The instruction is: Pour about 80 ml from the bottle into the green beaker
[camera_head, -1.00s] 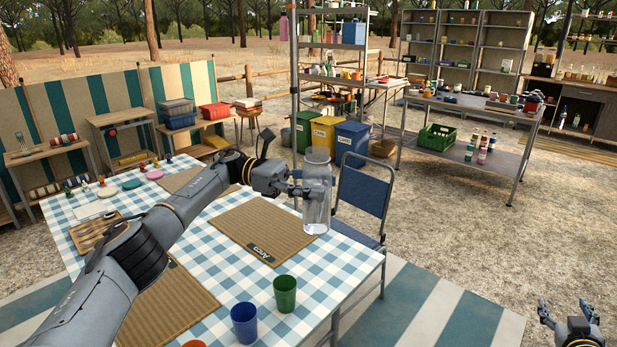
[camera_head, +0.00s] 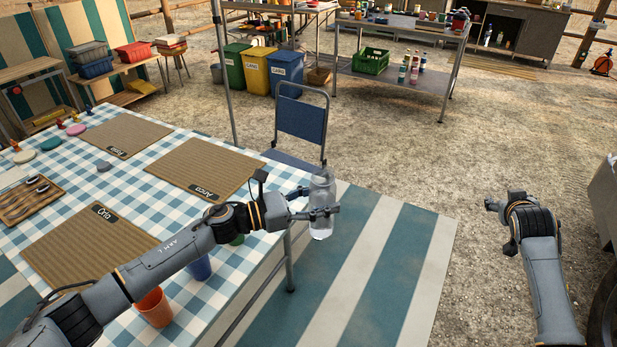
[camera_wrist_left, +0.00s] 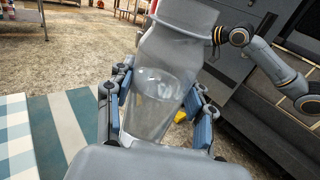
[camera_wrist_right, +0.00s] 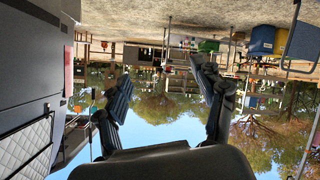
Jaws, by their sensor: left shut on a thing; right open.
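The clear bottle (camera_head: 321,200) is upright in my left gripper (camera_head: 320,213), past the table's right edge and above the striped mat. In the left wrist view the bottle (camera_wrist_left: 160,85) sits between both fingers, with clear liquid in its lower part. The green beaker (camera_head: 237,240) is mostly hidden behind my left arm; only a bit of it shows. A blue cup (camera_head: 199,267) and an orange cup (camera_head: 154,307) stand near it on the table. My right gripper (camera_head: 505,203) is out to the right, away from the table; in its wrist view (camera_wrist_right: 160,95) it is open and empty.
The table with checked cloth (camera_head: 258,252) bears several brown placemats. A blue chair (camera_head: 300,125) stands behind its right corner. Dark bodywork with a wheel (camera_head: 603,310) is at the right edge, close to my right arm. The striped mat (camera_head: 375,255) is clear.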

